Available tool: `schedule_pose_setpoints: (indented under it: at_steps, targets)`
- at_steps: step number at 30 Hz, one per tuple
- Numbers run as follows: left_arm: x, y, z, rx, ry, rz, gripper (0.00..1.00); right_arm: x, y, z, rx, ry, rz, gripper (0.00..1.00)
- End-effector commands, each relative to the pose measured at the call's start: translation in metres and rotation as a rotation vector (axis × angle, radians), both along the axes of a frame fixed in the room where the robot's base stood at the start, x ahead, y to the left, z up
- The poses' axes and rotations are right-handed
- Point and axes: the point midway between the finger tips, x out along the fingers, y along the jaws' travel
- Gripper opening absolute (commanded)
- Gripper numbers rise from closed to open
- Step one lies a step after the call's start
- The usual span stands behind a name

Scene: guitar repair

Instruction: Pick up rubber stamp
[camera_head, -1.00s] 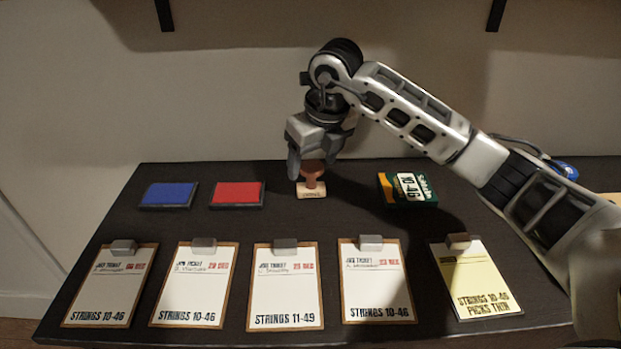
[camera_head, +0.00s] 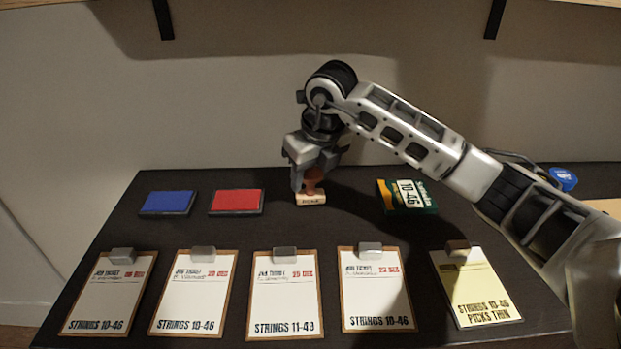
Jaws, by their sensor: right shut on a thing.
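The rubber stamp (camera_head: 311,198) has a reddish-brown wooden handle and a pale block base with small dark lettering. It stands upright at the back middle of the dark table, to the right of the red ink pad. My right gripper (camera_head: 312,182) points down from above and is shut on the stamp's handle. The fingers partly hide the handle. The base looks to be at table level; I cannot tell whether it touches the table. My left gripper is not in view.
A blue ink pad (camera_head: 168,203) and a red ink pad (camera_head: 237,201) lie to the left. A green string pack (camera_head: 407,197) lies to the right. Several clipboards with tickets line the front, including a yellow one (camera_head: 474,285). A blue round object (camera_head: 563,179) is at the far right.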

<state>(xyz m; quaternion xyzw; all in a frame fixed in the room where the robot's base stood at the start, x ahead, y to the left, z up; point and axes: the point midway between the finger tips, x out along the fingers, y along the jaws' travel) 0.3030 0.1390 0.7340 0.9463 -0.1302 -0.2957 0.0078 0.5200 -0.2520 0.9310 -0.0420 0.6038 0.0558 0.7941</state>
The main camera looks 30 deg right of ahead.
Motion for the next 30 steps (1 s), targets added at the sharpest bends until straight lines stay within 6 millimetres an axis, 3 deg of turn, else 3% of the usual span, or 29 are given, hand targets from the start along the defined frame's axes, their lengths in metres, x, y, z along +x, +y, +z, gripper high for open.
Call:
schedule_pose_setpoints:
  at_steps: [5, 14, 20, 30]
  targets:
    - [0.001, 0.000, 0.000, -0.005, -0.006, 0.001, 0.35, -0.002, 0.001, 0.016, 0.000, -0.005, 0.000, 0.22]
    - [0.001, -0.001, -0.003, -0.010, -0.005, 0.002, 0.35, -0.002, 0.001, 0.068, 0.000, -0.007, 0.000, 0.22]
    - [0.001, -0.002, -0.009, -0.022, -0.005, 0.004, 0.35, -0.038, 0.018, 0.066, -0.002, -0.002, 0.005, 0.22]
    - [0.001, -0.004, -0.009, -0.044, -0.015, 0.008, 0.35, -0.123, 0.060, 0.067, -0.003, -0.004, 0.007, 0.22]
